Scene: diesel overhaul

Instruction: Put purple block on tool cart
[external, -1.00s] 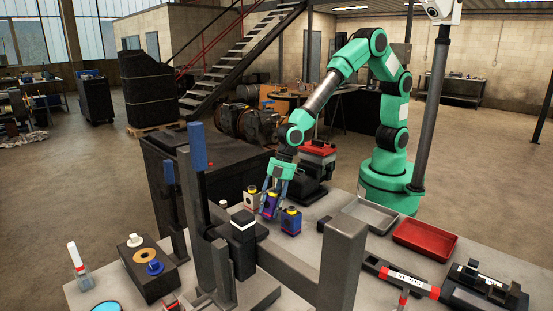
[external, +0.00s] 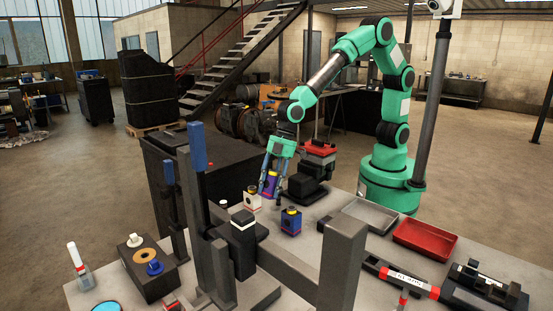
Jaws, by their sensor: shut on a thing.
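My gripper (external: 269,190) is shut on a purple block (external: 270,184) with a dark and yellow top. It holds the block above the workbench (external: 320,205), just behind and right of a cream block. The gripper fingers hide part of the purple block. A black cabinet that looks like the tool cart (external: 165,185) stands against the bench's far left side, its flat dark top partly hidden by the blue-capped posts.
A cream block (external: 252,200) and a blue block with a yellow top (external: 291,223) stand near the gripper. A grey press frame (external: 340,265) rises in front. A grey tray (external: 369,214) and a red tray (external: 425,237) lie to the right.

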